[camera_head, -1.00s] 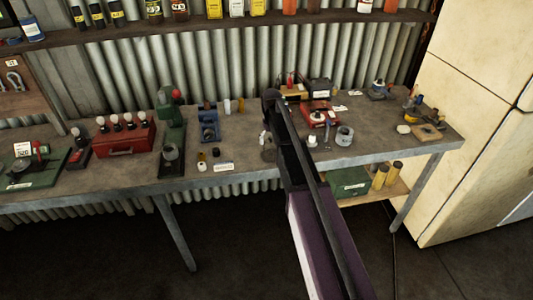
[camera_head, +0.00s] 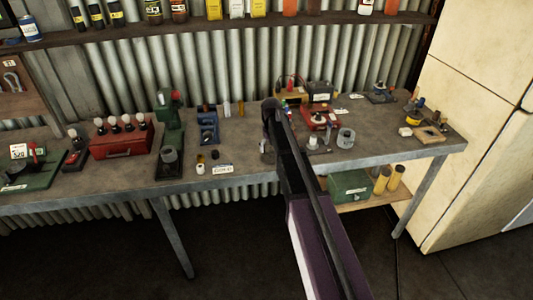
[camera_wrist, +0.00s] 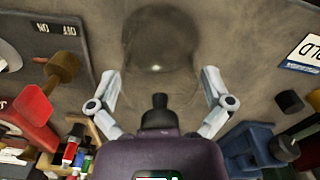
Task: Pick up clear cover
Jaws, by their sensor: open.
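The clear cover (camera_wrist: 160,45) is a see-through dome on the grey bench, at the top middle of the wrist view. A bright glint marks its surface. My gripper (camera_wrist: 160,76) is open, with its two pale fingers spread at the near left and right of the dome. Nothing is between the fingers; whether they touch the cover I cannot tell. In the head view my arm's end stands over the middle of the bench (camera_head: 100,178), and the cover is too small and faint there to make out clearly.
In the wrist view a blue tool (camera_wrist: 255,150) and a black cap (camera_wrist: 289,101) lie right, and a red device (camera_wrist: 30,125) lies left. In the head view a red case (camera_head: 121,142) stands left and a grey ring (camera_head: 345,138) right of my arm.

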